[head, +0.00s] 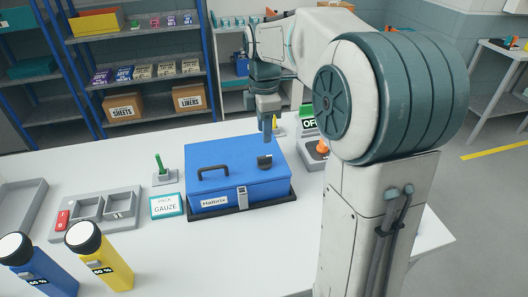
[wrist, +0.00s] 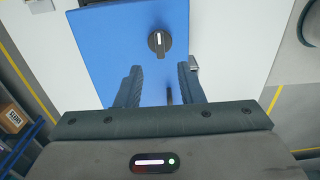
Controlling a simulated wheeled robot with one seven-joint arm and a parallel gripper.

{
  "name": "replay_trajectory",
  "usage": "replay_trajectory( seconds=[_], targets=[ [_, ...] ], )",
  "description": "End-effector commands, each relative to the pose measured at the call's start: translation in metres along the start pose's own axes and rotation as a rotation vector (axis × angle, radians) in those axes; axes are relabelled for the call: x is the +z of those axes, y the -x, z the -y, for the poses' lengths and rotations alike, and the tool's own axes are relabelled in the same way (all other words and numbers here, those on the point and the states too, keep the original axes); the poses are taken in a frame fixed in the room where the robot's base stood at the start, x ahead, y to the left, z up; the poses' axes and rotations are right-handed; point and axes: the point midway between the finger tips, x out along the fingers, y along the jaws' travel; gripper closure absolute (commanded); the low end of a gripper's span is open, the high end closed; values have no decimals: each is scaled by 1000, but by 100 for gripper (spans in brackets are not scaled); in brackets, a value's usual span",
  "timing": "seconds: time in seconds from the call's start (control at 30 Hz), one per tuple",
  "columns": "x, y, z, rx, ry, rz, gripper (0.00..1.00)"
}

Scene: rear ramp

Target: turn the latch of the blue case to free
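The blue case (head: 225,180) stands closed on the white table, with a dark carry handle (head: 213,171) and a silver front clasp (head: 242,196). The dark turning latch (head: 264,162) is on the right part of its lid. In the wrist view the latch (wrist: 159,42) is a round knob with a raised bar and a white mark, pointing up and down the picture. My gripper (head: 268,135) is above the case, apart from the latch. In the wrist view my gripper (wrist: 159,68) is open and empty, its fingers to either side of a strip of lid below the latch.
The case sits on a dark tray (head: 290,195). A gauze sign (head: 166,206), a green peg on a stand (head: 160,172), a grey compartment tray (head: 105,205) and two bottles (head: 113,268) are to the left. An orange item (head: 322,147) is close on the right.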

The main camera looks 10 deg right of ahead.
Motion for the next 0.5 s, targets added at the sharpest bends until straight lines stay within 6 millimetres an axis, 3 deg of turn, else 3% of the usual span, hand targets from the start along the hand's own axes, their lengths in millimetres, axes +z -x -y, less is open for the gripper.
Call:
replay_trajectory(
  seconds=[0.2, 0.5],
  targets=[
    [0, -47, 1, -4, -1, 0, 65],
    [0, -82, 0, -1, -2, 0, 65]
  ],
)
